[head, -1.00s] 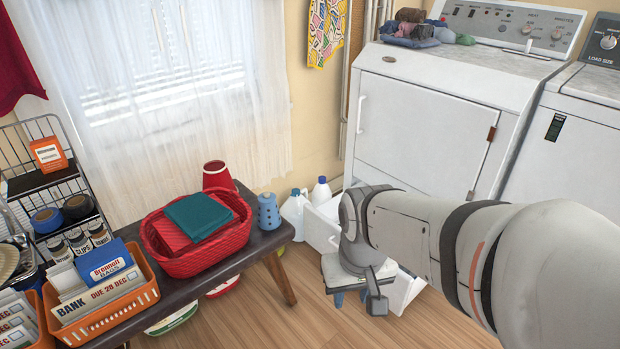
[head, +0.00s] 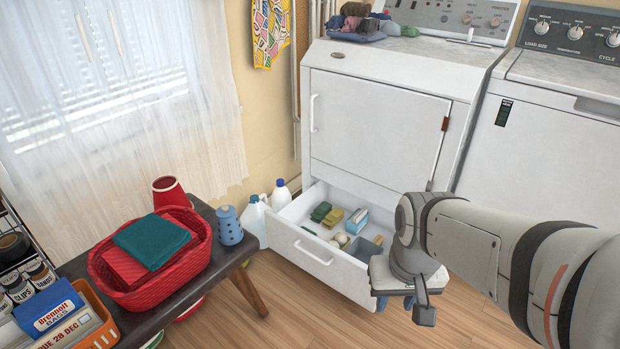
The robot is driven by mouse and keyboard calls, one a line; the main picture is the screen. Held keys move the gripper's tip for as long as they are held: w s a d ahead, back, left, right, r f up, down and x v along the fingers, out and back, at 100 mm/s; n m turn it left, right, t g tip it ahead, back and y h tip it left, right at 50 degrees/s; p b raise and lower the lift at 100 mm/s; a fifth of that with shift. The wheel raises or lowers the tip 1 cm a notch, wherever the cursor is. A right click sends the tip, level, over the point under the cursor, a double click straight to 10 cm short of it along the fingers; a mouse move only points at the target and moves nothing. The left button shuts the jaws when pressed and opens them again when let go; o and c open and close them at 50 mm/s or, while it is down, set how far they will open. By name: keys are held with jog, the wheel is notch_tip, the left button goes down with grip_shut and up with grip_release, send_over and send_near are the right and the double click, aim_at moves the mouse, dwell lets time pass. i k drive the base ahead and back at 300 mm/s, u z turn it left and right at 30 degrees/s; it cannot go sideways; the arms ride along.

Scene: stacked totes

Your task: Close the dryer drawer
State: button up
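The white dryer (head: 375,120) stands at the back centre, its upper door shut. Its bottom drawer (head: 308,262) is pulled out toward me. Inside the drawer are a green sponge, a yellow sponge, a blue-and-white box (head: 357,221) and small items. My gripper (head: 405,302) hangs at the drawer's right front corner, mostly hidden below my wrist.
A dark bench (head: 190,285) with a red basket (head: 190,262) stands left of the drawer. White bottles (head: 254,219) stand on the floor close to the drawer's left side. A washer (head: 560,150) is at the right. Wooden floor (head: 260,325) is clear before the drawer.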

aim_at(345, 273)
jog(key=u, duration=0.05)
jog(key=i, duration=1)
jog(key=z, duration=0.05)
